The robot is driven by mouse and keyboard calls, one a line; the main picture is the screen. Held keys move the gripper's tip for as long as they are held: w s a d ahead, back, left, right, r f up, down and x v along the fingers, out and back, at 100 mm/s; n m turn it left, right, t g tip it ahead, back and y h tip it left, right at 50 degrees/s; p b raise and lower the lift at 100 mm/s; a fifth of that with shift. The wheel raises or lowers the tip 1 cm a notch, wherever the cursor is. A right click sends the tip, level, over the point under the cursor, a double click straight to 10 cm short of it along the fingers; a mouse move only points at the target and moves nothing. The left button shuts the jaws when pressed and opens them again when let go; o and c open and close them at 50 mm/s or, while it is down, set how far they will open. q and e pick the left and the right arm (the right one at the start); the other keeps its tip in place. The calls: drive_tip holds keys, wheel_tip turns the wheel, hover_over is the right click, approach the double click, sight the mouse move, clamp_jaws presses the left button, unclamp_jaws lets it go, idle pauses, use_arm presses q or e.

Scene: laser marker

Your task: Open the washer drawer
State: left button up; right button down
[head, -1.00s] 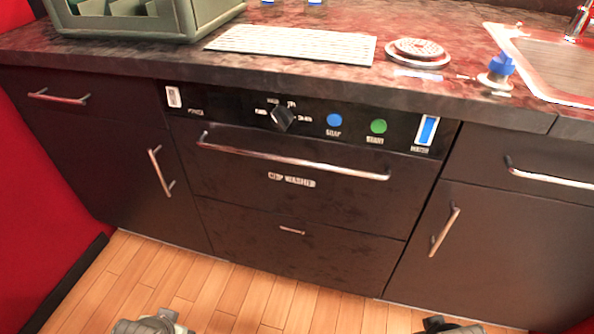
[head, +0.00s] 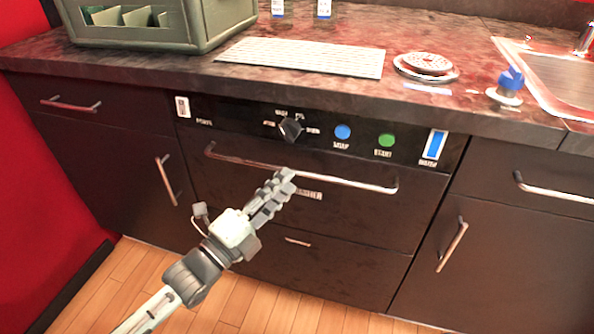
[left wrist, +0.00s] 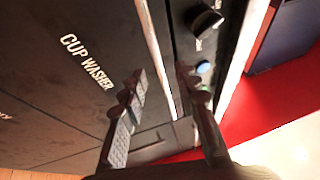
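The washer drawer (head: 345,215) is a dark, flush, closed front in the middle of the cabinets, with a long metal handle (head: 345,180) along its top. My left gripper (head: 284,177) is in front of the drawer by the handle, covering part of the label. In the left wrist view, the fingers of my left gripper (left wrist: 160,85) are spread apart. The bright handle bar (left wrist: 152,35) runs into the gap between them there; I cannot tell whether they touch it. The CUP WASHER label (left wrist: 87,62) also shows there. My right gripper is not in view.
Above the drawer, the control panel has a black knob (head: 290,128), a blue button (head: 342,131) and a green button (head: 386,140). The countertop (head: 180,72) overhangs it, carrying a green crate (head: 205,25) and a white mat (head: 300,57). Wooden floor (head: 265,300) lies in front.

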sight(297, 173)
use_arm(q)
drive_tip(key=shift+x, duration=2.35)
drive_tip(key=shift+c, duration=0.4)
clamp_jaws()
